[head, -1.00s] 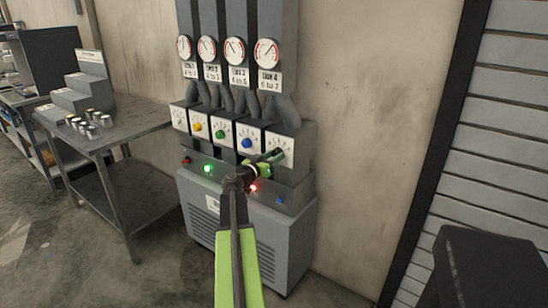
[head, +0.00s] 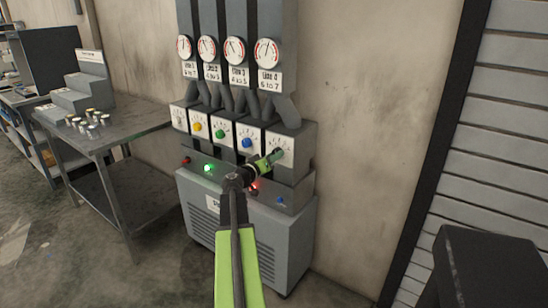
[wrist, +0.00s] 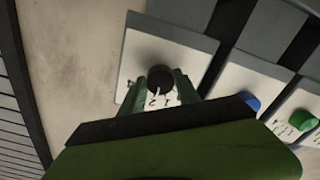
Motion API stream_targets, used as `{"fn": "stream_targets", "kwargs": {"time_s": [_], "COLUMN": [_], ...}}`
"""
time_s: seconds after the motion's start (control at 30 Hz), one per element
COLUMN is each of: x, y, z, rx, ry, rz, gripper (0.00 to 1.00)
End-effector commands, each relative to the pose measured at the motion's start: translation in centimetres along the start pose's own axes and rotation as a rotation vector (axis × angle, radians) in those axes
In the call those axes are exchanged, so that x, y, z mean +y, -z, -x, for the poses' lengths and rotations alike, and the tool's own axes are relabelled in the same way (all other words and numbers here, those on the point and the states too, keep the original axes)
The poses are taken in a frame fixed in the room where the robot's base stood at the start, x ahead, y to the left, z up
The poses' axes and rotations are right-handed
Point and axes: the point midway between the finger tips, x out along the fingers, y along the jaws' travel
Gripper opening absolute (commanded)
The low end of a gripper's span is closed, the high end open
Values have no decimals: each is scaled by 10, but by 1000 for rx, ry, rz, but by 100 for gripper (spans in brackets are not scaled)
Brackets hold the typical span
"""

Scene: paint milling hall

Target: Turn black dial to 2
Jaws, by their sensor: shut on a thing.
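The black dial (wrist: 160,77) sits on the rightmost white dial plate (wrist: 165,55). In the wrist view my gripper (wrist: 160,84) has one finger on each side of the dial and is shut on it. Small black marks and numerals show on the plate below the dial, partly between the fingers. I cannot read the dial's setting for certain. In the head view my gripper (head: 277,154) reaches the rightmost plate (head: 284,143) from the front left, and hides the dial there. The rightmost round gauge (head: 267,52), marked "6 to 7", hangs above this plate.
A blue dial (head: 247,142), a green dial (head: 220,134) and a yellow dial (head: 197,127) are on the plates to the left. Below are a green light (head: 208,168) and a red light (head: 254,187). A metal table (head: 130,132) with small jars stands left.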

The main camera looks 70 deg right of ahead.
Motion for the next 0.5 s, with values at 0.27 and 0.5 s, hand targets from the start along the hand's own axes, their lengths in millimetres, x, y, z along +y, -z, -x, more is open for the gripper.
{"fn": "stream_targets", "kwargs": {"time_s": [0.27, 0.5], "x": [1, 0], "y": [-1, -1], "z": [1, 0], "rx": [-3, -1], "ry": [-2, -1], "rz": [-2, -2], "gripper": [49, 60]}}
